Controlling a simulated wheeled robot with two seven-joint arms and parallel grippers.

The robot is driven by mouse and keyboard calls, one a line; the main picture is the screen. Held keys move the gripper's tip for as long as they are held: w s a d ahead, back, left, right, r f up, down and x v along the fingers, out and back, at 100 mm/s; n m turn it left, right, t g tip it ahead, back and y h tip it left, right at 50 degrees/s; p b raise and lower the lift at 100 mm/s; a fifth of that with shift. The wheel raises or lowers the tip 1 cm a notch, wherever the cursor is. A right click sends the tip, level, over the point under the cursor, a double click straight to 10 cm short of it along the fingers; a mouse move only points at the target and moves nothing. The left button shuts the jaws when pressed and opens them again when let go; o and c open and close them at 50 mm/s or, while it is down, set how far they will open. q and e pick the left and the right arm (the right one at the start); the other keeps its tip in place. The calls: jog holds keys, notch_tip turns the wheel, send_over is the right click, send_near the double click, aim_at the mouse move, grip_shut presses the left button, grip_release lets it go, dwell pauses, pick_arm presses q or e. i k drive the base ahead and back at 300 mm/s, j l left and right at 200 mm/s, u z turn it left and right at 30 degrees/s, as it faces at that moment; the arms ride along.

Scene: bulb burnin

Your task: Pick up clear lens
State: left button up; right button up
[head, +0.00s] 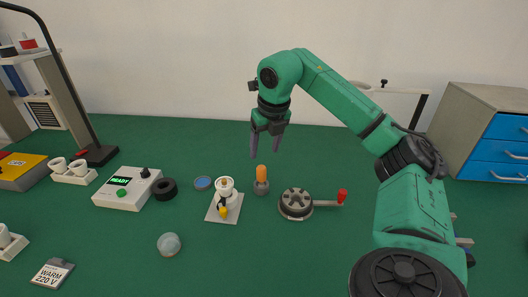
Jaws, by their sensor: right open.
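The clear lens (169,244) looks like a small, pale, see-through dome on the green table, in the front middle-left of the head view. My right gripper (265,150) points down in the air at the back middle of the table, above and behind the orange-handled tool. It is open with nothing between its fingers, well apart from the lens. My left gripper is not in view.
A white lamp stand (225,203), an orange-handled tool (261,180), a round grey device with a red-knobbed crank (296,204), a black ring (165,189) and a READY box (127,188) stand behind the lens. A WARM 220 V card (52,273) lies front left. Table around the lens is clear.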

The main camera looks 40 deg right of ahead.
aim_at(169, 243)
jog(key=k+j, duration=0.5)
jog(key=j, duration=0.15)
jog(key=k+j, duration=0.5)
jog(key=j, duration=0.15)
jog(key=k+j, duration=0.5)
jog(key=j, duration=0.2)
